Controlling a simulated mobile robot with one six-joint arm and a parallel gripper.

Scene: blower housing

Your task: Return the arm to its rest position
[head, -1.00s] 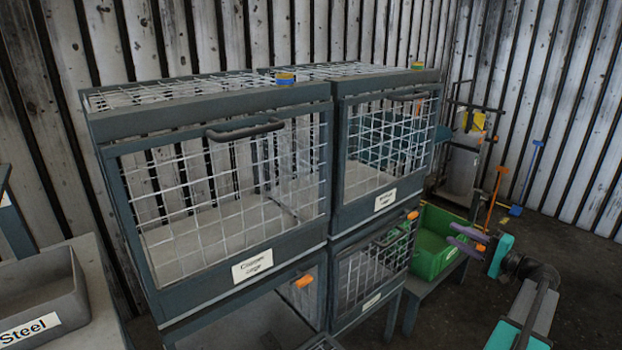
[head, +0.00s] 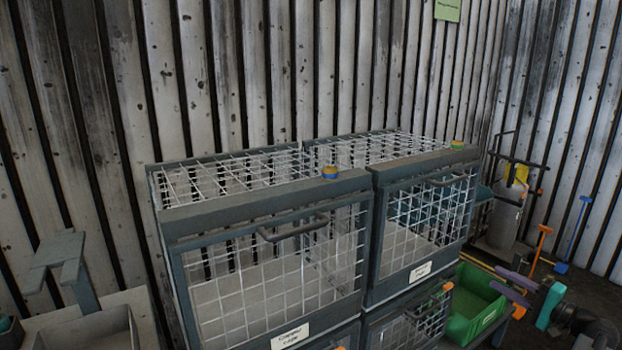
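My gripper (head: 497,278) is at the lower right of the head view, with two purple fingers and a teal part behind them. The fingers point left, with a narrow gap between them, and I see nothing held in it. Part of my dark arm (head: 585,328) shows behind it at the picture edge; the rest is cut off. The fingers appear in front of or beside the green bin (head: 470,303); I cannot tell the distance between them.
Two wire-mesh cages (head: 275,255) (head: 425,215) stand side by side, with another mesh cage (head: 405,325) below. A grey bench with a tray (head: 90,330) is at lower left. Behind are a corrugated wall (head: 300,70), a grey cylinder (head: 503,220) and upright orange- and blue-handled tools.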

